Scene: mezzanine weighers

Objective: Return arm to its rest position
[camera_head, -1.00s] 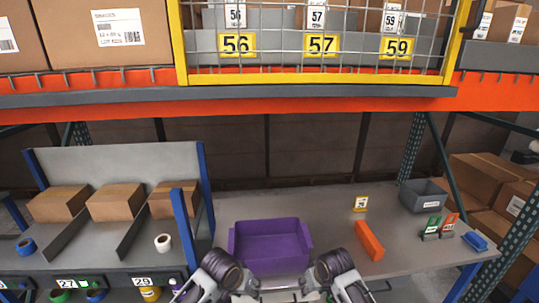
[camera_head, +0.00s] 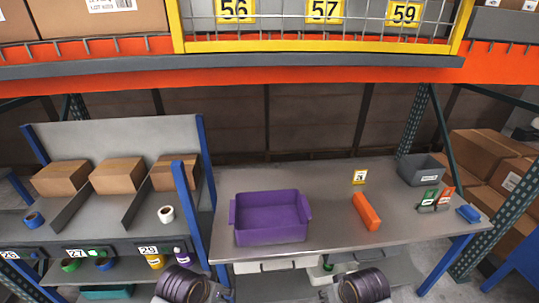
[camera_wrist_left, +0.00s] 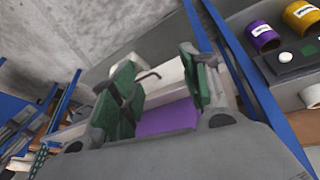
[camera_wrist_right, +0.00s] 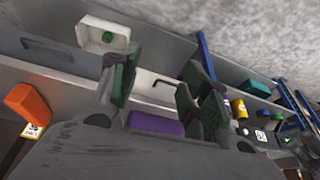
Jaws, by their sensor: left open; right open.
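My left gripper (camera_wrist_left: 160,80) shows in the left wrist view with its green-padded fingers apart and nothing between them. My right gripper (camera_wrist_right: 155,90) shows in the right wrist view, also open and empty. In the head view only dark rounded parts of my two arms show at the bottom edge; the fingers are out of frame there. The purple bin (camera_head: 270,236) sits upright on the grey table and looks empty. Parts of it also show beyond the fingers in the left wrist view (camera_wrist_left: 165,118) and the right wrist view (camera_wrist_right: 155,124). Neither gripper holds it.
An orange block (camera_head: 366,212) lies right of the bin. A grey bin (camera_head: 422,170) stands at the table's back right. A blue post (camera_head: 190,210) and a shelf with cardboard boxes (camera_head: 118,177) are on the left. The orange beam (camera_head: 240,79) spans overhead.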

